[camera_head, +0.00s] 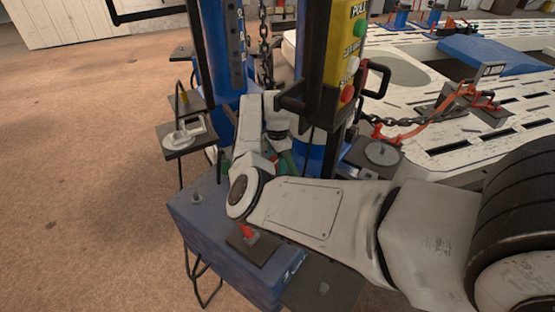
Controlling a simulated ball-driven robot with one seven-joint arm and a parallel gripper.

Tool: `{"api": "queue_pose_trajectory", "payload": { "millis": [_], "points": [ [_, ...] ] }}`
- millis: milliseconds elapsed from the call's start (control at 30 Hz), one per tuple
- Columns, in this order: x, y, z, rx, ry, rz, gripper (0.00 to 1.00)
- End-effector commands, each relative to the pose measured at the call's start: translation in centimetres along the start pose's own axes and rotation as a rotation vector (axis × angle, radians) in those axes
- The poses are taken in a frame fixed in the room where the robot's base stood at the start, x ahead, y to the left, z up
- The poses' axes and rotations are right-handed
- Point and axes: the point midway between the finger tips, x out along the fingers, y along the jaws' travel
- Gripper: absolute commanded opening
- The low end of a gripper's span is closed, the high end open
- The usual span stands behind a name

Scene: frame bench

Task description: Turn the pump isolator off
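A small red switch handle (247,231), which looks like the pump isolator, stands on a dark square plate (262,250). The plate is on top of the blue box (205,228) at the foot of the blue column. My forearm passes just behind and to the right of the handle, and covers part of the box top. My arm bends back up toward the column. My gripper (279,137) is at the far end, mostly hidden among the column, the arm links and the yellow control box. Its fingers cannot be made out. Nothing of mine visibly touches the red handle.
A yellow control box (341,50) with green and red buttons hangs above my arm. A chain (404,121) runs right to a red clamp on the pale slotted bench (440,75). Small dark shelves (172,148) stick out left of the column (223,65). The floor at left is clear.

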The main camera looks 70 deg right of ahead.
Motion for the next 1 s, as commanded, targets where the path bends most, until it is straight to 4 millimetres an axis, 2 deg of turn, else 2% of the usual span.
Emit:
{"api": "queue_pose_trajectory", "payload": {
  "millis": [67, 333, 667, 1000],
  "points": [
    [-0.02, 0.01, 0.00, 0.000, 0.000, 0.000, 0.58],
    [0.01, 0.03, 0.03, 0.000, -0.001, 0.001, 0.32],
    [-0.06, 0.08, 0.04, -0.038, -0.001, 0.002, 0.33],
    [-0.22, 0.27, 0.00, -0.256, -0.002, 0.005, 0.33]
  ]
}}
